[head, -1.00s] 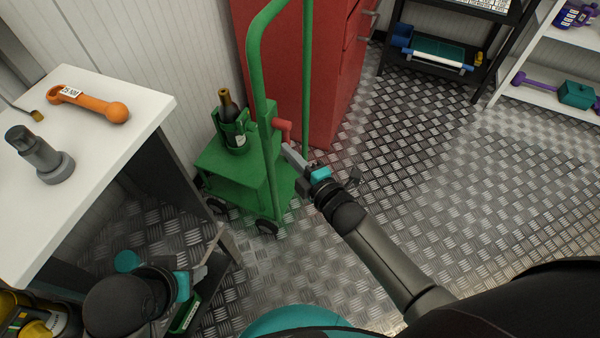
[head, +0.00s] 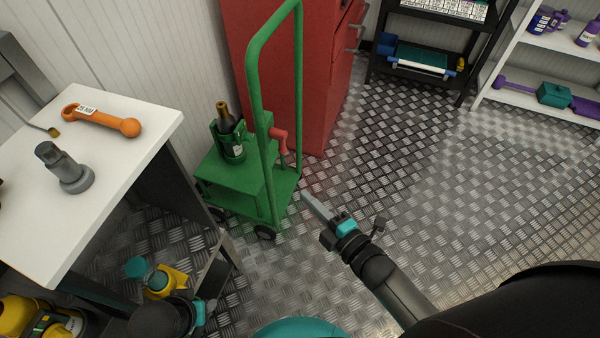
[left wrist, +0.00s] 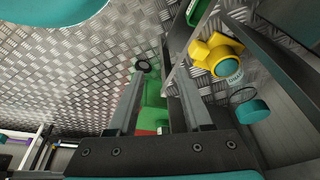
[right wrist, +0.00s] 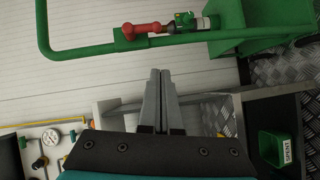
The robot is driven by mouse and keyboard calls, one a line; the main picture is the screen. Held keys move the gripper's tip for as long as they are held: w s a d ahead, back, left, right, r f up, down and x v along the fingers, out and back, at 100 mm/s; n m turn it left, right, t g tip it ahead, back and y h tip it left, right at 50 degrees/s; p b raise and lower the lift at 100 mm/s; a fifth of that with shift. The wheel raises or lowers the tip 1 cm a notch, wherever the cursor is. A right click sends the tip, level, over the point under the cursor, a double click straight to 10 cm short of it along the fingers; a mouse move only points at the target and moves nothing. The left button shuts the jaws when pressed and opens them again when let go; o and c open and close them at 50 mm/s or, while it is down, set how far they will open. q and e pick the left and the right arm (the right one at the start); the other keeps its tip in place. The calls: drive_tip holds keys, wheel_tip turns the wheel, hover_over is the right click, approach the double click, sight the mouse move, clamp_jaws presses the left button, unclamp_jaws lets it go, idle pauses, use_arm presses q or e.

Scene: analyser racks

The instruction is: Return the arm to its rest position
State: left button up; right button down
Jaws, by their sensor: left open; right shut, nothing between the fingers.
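My right gripper (head: 322,210) is over the floor, to the right of the green cart (head: 230,178) and clear of it in the head view. Its fingers are shut together with nothing between them, as the right wrist view (right wrist: 160,92) shows. My left arm is low at the left of the head view, beside the white table (head: 150,128). In the left wrist view the left gripper's (left wrist: 158,90) fingers are apart and empty, with the cart's green parts behind them.
An orange wrench (head: 105,119) and a grey tool (head: 64,168) lie on the table. A yellow item (head: 168,281) is below. Patterned floor (head: 430,190) is open at right.

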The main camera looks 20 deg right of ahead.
use_arm(q)
drive_tip(key=shift+f, duration=0.1)
use_arm(e)
drive_tip(key=s+d+f+m+g+h+p, duration=0.25)
drive_tip(key=s+f+m, duration=0.2)
drive_tip(key=f, duration=0.25)
drive_tip(key=s+d+f+m+g+h+p, duration=0.2)
drive_tip(key=s+d+f+m+g+p, duration=0.15)
drive_tip(key=f+m, duration=0.2)
use_arm(q)
drive_tip(key=s+a+f+p, duration=0.2)
drive_tip(key=s+a+f, duration=0.2)
drive_tip(key=s+f, duration=0.2)
drive_tip(key=s+a+f+g+p, duration=0.1)
drive_tip(key=s+a+f+p, duration=0.1)
drive_tip(key=s+a+f, duration=0.2)
drive_tip(key=s+f, duration=0.2)
drive_tip(key=s, duration=0.1)
drive_tip(key=shift+f+y, duration=0.15)
drive_tip(key=shift+y, duration=0.25)
use_arm(e)
drive_tip(key=s+d+f+m+g+h, duration=0.1)
drive_tip(key=s+d+f+m+g, duration=0.1)
drive_tip(key=s, duration=0.7)
drive_tip(key=s+d+f+m+g+h, duration=0.1)
drive_tip(key=s+d+f+m+g, duration=0.2)
drive_tip(key=s, duration=0.6)
drive_tip(key=f+m+g, duration=0.1)
drive_tip(key=m+g, duration=0.1)
drive_tip(key=shift+s+f+m, duration=0.4)
